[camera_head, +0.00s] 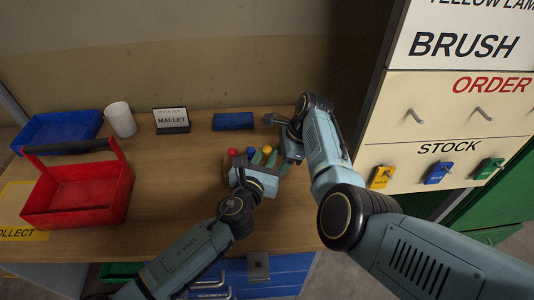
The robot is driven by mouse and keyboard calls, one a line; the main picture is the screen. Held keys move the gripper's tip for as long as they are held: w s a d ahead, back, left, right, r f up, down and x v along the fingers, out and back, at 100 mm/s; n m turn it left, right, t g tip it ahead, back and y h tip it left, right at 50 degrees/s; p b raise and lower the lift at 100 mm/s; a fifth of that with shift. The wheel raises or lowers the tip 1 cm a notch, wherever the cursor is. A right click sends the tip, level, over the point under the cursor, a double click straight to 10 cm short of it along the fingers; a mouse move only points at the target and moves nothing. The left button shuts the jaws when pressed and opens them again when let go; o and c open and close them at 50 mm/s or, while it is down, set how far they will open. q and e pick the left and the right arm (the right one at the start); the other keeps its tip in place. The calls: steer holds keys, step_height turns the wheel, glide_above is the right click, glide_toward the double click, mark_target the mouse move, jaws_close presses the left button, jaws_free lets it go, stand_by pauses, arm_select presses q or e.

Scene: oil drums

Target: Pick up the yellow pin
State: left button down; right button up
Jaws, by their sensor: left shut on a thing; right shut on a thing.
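A yellow pin (267,150) shows its rounded top at the right end of a row of coloured pins near the middle of the table. A red pin (232,152), a blue pin (251,152) and a green pin (273,158) are close by it. A brown piece (226,170) shows beneath the red one. My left gripper (256,168) is in front of the pins and hides their lower parts. My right gripper (282,164) is just right of the yellow and green pins. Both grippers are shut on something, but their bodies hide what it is.
A red carrier (75,200) and a blue bin (57,128) are at the left, with a white cup (121,119). A MALLET sign (171,120) and blue tray (233,121) stand behind. A dark grey piece (270,119) is near my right wrist. A cabinet (445,100) stands right.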

arm_select(q)
steer(key=shift+s+f+t, duration=0.15)
steer(key=shift+s+t, duration=0.25)
arm_select(e)
steer(key=shift+o, duration=0.2)
steer(key=shift+w+d, duration=0.15)
steer(key=shift+d, duration=0.05)
arm_select(q)
steer(key=shift+s+r, duration=0.1)
steer(key=shift+r, duration=0.3)
arm_select(e)
steer(key=shift+c, duration=0.2)
steer(key=shift+a, duration=0.15)
arm_select(q)
steer(key=s+a+r+g, duration=0.1)
steer(key=s+a+r, duration=0.2)
steer(key=s, duration=0.7)
steer(key=s+a+r+g+y, duration=0.1)
steer(key=s+a+r, duration=0.3)
steer(key=s, duration=0.7)
steer(key=shift+a+g, duration=0.8)
steer(key=shift+a, duration=0.2)
arm_select(e)
steer(key=shift+c, duration=0.2)
steer(key=o, duration=1.2)
